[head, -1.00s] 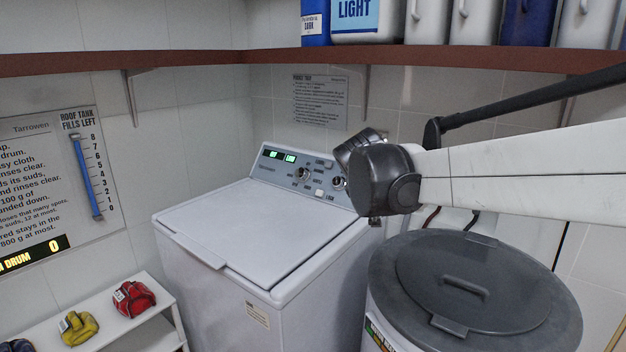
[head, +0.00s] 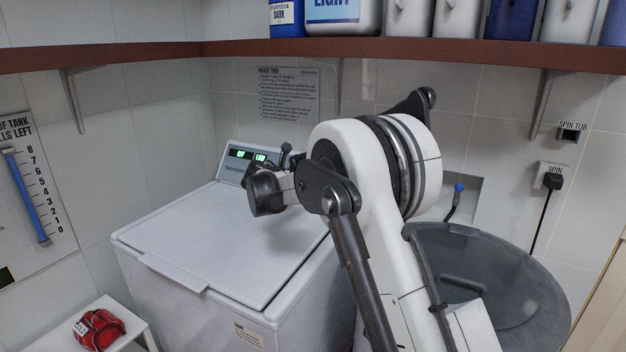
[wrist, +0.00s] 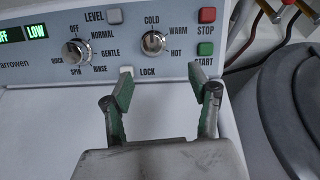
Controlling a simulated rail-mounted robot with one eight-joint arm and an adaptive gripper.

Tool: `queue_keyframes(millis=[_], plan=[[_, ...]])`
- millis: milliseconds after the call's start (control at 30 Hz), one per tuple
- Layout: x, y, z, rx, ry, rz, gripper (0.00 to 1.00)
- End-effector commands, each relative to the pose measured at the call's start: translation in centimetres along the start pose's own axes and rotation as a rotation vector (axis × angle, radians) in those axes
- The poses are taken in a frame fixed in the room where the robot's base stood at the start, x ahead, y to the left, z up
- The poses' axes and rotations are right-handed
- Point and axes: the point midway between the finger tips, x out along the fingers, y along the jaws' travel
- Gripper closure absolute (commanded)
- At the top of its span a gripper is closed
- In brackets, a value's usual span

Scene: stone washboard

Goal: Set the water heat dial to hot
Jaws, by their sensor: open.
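The water heat dial (wrist: 153,43) is a silver knob on the washer's grey panel, with COLD above it, WARM at upper right and HOT at lower right. I cannot tell clearly which word its pointer marks. My gripper (wrist: 160,82) is open and empty, its green-padded fingers spread just below the dial, apart from it in the picture. In the head view my arm hides the dial and most of the panel.
A second knob (wrist: 76,51) marked OFF, NORMAL, GENTLE, RINSE and SPIN is left of the dial. A red STOP button (wrist: 207,15), green START button (wrist: 205,49) and white LOCK button (wrist: 126,71) are nearby. The washer lid (head: 220,245) is shut; a grey-lidded tub (head: 520,270) stands right.

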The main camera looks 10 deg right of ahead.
Motion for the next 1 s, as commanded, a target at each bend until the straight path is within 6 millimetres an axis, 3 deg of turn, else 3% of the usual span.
queue_keyframes(millis=[133, 367, 1000], plan=[[0.9, 1.4, -0.6, -0.079, -0.024, -0.004, 0.44], [2.5, 1.6, -0.6, -0.098, -0.029, -0.008, 0.44], [13.0, 1.6, -0.3, -0.096, -0.029, -0.006, 0.44]])
